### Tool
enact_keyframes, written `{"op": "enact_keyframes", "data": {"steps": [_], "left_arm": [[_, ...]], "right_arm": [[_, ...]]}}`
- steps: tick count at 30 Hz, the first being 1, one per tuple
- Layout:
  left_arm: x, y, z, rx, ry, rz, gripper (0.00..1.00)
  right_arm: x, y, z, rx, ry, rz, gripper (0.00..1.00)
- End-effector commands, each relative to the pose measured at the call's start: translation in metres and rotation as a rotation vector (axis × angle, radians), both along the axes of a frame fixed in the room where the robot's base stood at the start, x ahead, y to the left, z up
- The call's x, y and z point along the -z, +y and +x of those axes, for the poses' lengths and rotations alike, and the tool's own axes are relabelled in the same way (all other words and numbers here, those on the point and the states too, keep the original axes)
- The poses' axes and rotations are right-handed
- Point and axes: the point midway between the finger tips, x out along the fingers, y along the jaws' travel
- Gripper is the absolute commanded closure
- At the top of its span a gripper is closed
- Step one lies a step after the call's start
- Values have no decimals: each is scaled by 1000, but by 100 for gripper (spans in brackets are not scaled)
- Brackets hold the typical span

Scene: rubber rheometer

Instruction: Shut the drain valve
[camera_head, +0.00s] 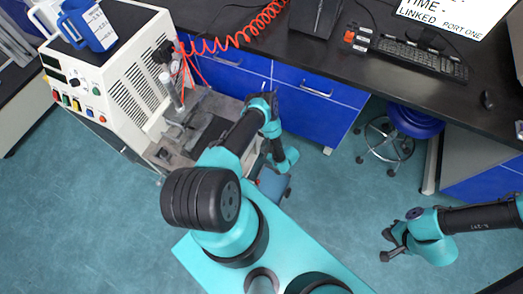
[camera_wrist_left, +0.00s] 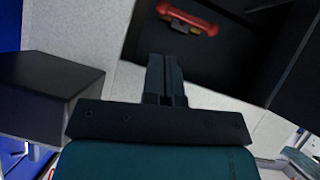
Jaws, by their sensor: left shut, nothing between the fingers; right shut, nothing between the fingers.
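A red bar-shaped handle with a small brass-coloured part under it, which looks like the drain valve (camera_wrist_left: 187,19), shows at the top of the left wrist view. It lies in front of a dark panel and slants slightly down to the right. My left gripper (camera_wrist_left: 165,62) is shut and empty. Its fingertips show below the handle in that view, apart from it. In the head view I cannot make out the valve or the left fingertips. My right gripper (camera_head: 386,246) is shut and empty over the floor at the lower right.
The white rheometer cabinet (camera_head: 117,62) stands at the left with jugs (camera_head: 90,28) on top. A red coiled hose (camera_head: 232,43) runs to the black bench (camera_head: 285,55) over blue drawers (camera_head: 318,105). A dark block (camera_wrist_left: 45,95) is left of my left fingers. Floor around my right gripper is clear.

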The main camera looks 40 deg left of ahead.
Motion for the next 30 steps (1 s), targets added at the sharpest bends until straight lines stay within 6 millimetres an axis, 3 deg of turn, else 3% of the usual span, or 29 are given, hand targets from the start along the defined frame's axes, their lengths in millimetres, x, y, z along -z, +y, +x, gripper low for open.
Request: {"op": "enact_keyframes", "data": {"steps": [15,30], "left_arm": [[42,63,-12,-2,0,0,100],[48,72,-14,-1,0,0,100]], "right_arm": [[0,0,0,0,0,0,100],[0,0,0,0,0,0,100]]}}
